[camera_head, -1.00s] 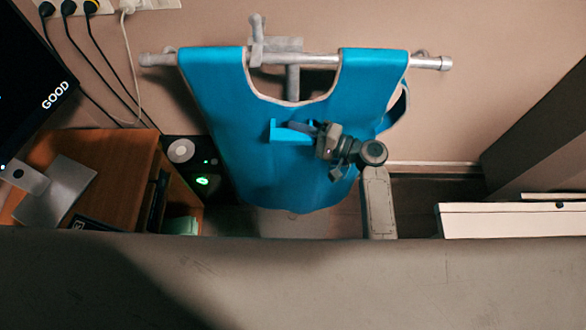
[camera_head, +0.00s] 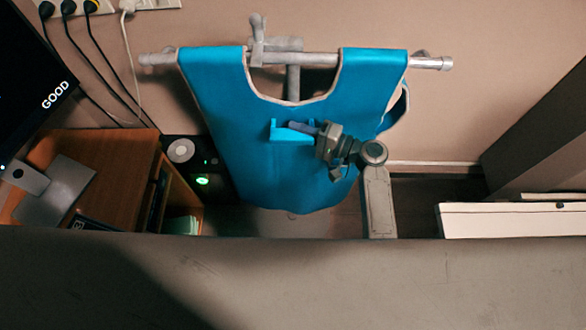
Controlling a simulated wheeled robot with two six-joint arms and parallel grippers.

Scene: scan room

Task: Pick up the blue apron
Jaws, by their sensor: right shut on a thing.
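The blue apron (camera_head: 220,110) hangs by its two shoulder parts over a metal rail (camera_head: 315,58) on the wall, its body hanging down in front. My right gripper (camera_head: 296,129) is at the middle of the apron's front, reaching in from the right. It is shut on a raised fold of the apron between its fingers. The apron is still on the rail. Its lower end comes down near the floor, and my right arm covers a part of its right side. My left gripper is not in view.
A wooden desk (camera_head: 105,165) with a monitor (camera_head: 30,85) stands at the left, next to a black device (camera_head: 185,152) with green lights. A grey surface (camera_head: 400,280) crosses the front. A white panel (camera_head: 510,220) is at the right, below a dark upright (camera_head: 545,130).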

